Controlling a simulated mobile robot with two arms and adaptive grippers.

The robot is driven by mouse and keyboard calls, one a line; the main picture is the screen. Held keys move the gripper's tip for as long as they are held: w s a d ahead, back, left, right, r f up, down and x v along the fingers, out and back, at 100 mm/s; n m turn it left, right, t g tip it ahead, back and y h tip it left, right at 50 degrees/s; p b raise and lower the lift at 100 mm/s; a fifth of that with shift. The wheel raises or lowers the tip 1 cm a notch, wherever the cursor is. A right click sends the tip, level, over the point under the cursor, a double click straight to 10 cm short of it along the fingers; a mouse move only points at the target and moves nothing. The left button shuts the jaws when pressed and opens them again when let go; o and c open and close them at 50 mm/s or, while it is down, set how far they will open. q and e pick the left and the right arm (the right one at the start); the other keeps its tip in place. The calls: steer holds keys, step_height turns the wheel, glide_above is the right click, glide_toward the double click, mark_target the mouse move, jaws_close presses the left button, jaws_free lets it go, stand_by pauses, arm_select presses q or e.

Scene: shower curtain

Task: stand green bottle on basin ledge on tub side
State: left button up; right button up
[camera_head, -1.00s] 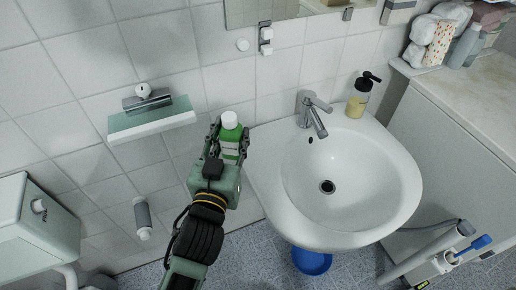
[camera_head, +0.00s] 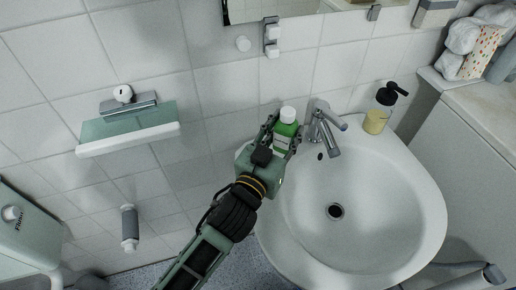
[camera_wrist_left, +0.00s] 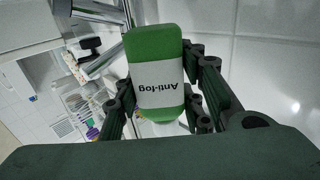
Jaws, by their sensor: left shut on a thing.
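The green bottle (camera_head: 285,133) has a white cap and stands roughly upright at the left back part of the white basin (camera_head: 385,215), left of the faucet (camera_head: 322,125). My left gripper (camera_head: 280,140) is shut on it. In the left wrist view the bottle (camera_wrist_left: 157,75) shows its "Anti-fog" label between the fingers (camera_wrist_left: 160,100). The bottle's base is hidden by the gripper in the head view, so I cannot tell whether it touches the ledge. My right gripper is not in view.
A soap dispenser (camera_head: 381,108) stands on the ledge right of the faucet. A glass shelf (camera_head: 128,130) is on the wall at the left. A counter with toiletries (camera_head: 470,50) is at the right. The basin bowl is empty.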

arm_select(q)
steer(key=a+f, duration=0.1)
steer(key=a, duration=0.1)
steer(key=w+a+f, duration=0.1)
steer(key=a, duration=0.1)
steer(key=a+f, duration=0.2)
steer(key=shift+w+a, duration=0.2)
steer(key=shift+a, duration=0.15)
step_height(320, 180, down, 3)
steer(key=shift+f, duration=0.55)
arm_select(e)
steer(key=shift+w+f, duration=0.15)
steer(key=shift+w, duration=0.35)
arm_select(q)
steer(key=shift+b, duration=0.3)
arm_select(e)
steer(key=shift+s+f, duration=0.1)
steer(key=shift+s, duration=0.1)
arm_select(q)
steer(key=o, duration=1.2)
steer(key=shift+f, duration=0.1)
steer(key=shift+c, duration=0.2)
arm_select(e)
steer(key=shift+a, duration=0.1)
